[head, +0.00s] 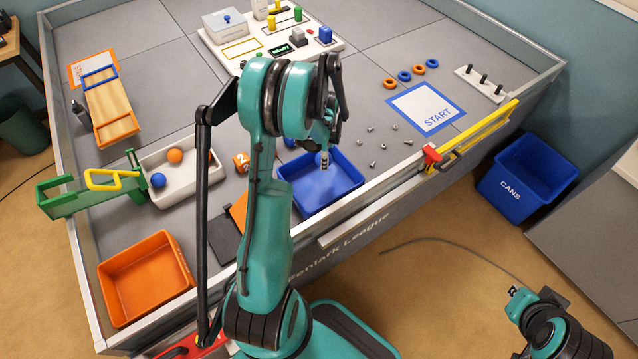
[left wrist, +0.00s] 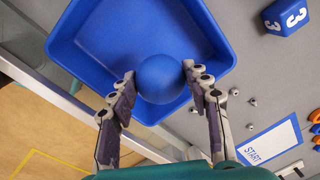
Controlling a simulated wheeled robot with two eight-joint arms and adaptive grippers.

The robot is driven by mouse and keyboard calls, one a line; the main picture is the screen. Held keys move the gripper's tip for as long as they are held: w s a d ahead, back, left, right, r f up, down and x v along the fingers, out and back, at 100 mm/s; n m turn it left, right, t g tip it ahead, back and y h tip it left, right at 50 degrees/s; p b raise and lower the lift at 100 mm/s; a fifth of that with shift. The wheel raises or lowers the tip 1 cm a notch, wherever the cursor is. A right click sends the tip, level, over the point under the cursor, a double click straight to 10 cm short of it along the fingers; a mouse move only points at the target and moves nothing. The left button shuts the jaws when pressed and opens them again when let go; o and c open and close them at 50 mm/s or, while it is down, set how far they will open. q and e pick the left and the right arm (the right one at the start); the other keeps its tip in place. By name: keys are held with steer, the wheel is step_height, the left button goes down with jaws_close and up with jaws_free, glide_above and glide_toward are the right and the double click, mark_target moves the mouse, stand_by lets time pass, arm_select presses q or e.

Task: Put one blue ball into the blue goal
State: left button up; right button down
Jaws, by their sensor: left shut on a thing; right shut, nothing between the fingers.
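The blue goal is an open blue tray (head: 345,184) on the field beside its near wall; it also fills the left wrist view (left wrist: 75,50). My left gripper (left wrist: 156,80) is shut on a blue ball (left wrist: 163,78) and holds it over the blue goal. In the head view the left arm largely hides this gripper and ball. Another blue ball (head: 158,180) lies in a white tray (head: 150,163) with an orange ball (head: 175,156). My right gripper (head: 521,299) is shut and empty, low at the right, outside the field.
An orange tray (head: 148,277) stands at the near left. A wall edges the field, with a yellow bar (head: 480,133) along it. Several screws lie right of the blue goal near a START mat (head: 427,108). A blue CANS bin (head: 527,178) stands on the floor outside.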

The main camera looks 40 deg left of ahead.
arm_select(q)
steer(key=shift+f+b, duration=1.5)
steer(key=shift+f, duration=1.2)
steer(key=o, duration=1.2)
steer(key=shift+o, duration=0.2)
steer(key=r, duration=1.2)
steer(key=shift+s+d, duration=0.3)
steer(key=shift+d, duration=0.05)
